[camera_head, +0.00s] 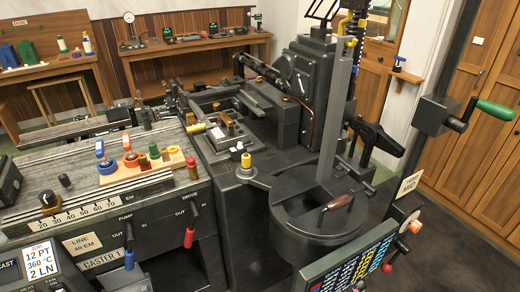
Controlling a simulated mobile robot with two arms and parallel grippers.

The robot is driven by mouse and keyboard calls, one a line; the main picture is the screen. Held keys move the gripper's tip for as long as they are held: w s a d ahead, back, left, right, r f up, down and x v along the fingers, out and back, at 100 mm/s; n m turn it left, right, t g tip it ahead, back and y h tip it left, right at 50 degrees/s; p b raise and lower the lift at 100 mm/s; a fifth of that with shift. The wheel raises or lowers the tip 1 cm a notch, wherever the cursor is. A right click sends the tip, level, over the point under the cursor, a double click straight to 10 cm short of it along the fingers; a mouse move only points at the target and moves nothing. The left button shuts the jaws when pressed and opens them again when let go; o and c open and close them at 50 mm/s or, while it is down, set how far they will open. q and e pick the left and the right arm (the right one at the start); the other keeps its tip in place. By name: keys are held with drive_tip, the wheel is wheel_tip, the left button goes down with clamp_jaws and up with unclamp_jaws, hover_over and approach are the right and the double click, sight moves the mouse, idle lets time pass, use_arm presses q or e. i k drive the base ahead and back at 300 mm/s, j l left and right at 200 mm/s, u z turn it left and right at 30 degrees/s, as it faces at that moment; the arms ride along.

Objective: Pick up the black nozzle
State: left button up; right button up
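I cannot say for certain which thing is the black nozzle. Neither of my grippers shows in the head view.
The dark caster machine (300,130) fills the middle, with a round pot (320,212). A crank with green handle (495,110) juts in at right.

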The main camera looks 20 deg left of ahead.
sight(64, 180)
drive_tip(key=u, duration=2.1)
